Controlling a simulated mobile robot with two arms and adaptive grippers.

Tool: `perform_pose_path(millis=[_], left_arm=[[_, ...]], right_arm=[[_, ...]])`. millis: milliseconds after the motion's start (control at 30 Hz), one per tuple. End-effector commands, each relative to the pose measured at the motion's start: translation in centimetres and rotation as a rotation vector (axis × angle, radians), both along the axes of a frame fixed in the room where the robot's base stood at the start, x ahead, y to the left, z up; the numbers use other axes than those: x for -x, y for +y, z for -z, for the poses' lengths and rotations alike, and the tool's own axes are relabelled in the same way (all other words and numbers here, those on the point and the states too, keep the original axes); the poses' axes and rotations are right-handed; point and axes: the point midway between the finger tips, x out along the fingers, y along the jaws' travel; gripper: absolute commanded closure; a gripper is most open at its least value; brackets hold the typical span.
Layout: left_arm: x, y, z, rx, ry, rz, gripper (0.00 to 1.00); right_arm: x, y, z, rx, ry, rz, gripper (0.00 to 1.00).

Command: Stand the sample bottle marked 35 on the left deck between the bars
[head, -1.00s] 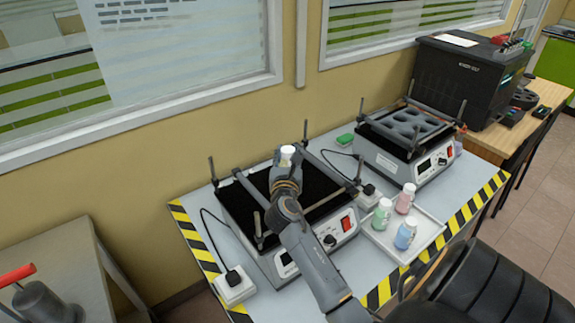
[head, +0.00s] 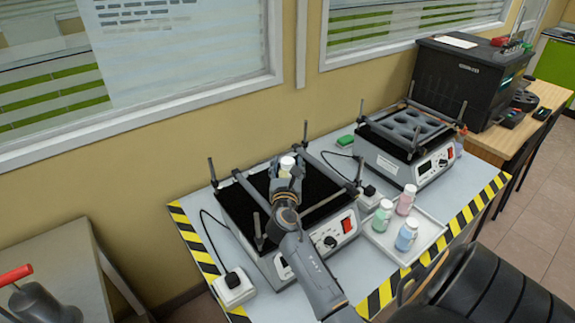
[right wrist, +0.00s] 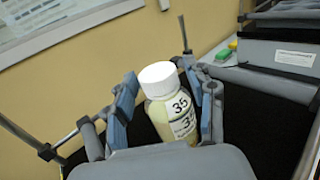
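The sample bottle marked 35 (right wrist: 172,108) has a white cap and pale yellow contents. In the head view, its white cap (head: 287,161) shows over the black left deck (head: 321,187), between the bars. My right gripper (head: 286,170) is around the bottle. In the right wrist view, its fingers (right wrist: 168,92) stand apart on either side of the bottle with a narrow gap, and look open. The bottle looks about upright. Its base is hidden behind my gripper, so contact with the deck cannot be seen. My left gripper is not in view.
A white tray (head: 385,246) at the right holds green (head: 383,214), pink (head: 405,200) and blue (head: 406,236) bottles. A second shaker (head: 398,150) with a holed top stands behind it. Upright posts and bars (head: 249,188) edge the left deck. Black deck surface is free around the bottle.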

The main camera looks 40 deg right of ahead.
Motion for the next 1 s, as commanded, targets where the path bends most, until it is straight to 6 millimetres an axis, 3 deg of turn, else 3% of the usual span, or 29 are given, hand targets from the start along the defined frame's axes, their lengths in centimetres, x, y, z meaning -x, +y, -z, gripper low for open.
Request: perform_pose_path(millis=[267,733,1000], left_arm=[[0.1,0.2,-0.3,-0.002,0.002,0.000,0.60],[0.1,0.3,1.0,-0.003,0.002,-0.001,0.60],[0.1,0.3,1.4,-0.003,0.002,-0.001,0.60]], right_arm=[[0.1,0.1,-0.5,-0.001,-0.001,0.000,0.45],[6.5,6.5,-0.1,-0.003,0.000,-0.001,0.45],[8.4,8.4,-0.3,-0.001,0.000,0.000,0.45]])
